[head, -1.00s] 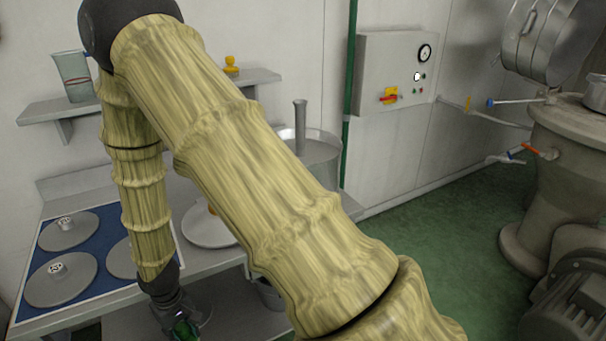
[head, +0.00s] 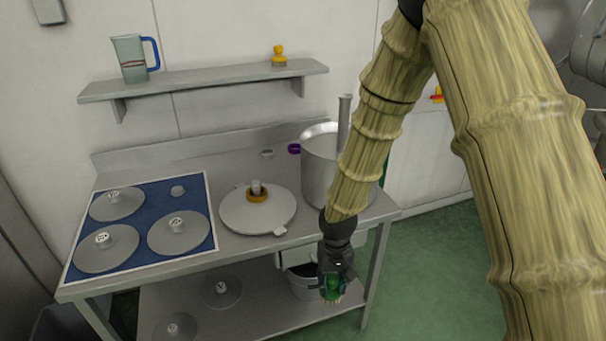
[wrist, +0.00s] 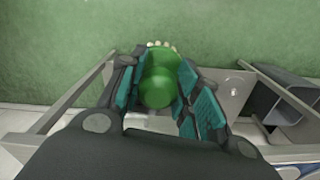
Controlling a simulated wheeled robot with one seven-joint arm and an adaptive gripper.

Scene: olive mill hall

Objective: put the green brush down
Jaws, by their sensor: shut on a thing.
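My gripper (head: 332,283) is shut on the green brush (head: 331,292), in front of the table's right end and below the level of its top. In the wrist view the brush's rounded green body (wrist: 158,82) sits between the teal finger pads, with pale bristles at its far end. In the head view the fingers hide much of the brush. Green floor shows beyond the brush in the wrist view. I see no contact between the brush and any surface.
The steel table (head: 255,250) holds a blue mat (head: 140,243) with several grey discs, a lidded disc (head: 240,212) and a tall pot (head: 318,165). A bucket (head: 303,288) stands on the lower shelf behind my gripper. A wall shelf (head: 200,80) holds a jug (head: 130,58). Floor on the right is clear.

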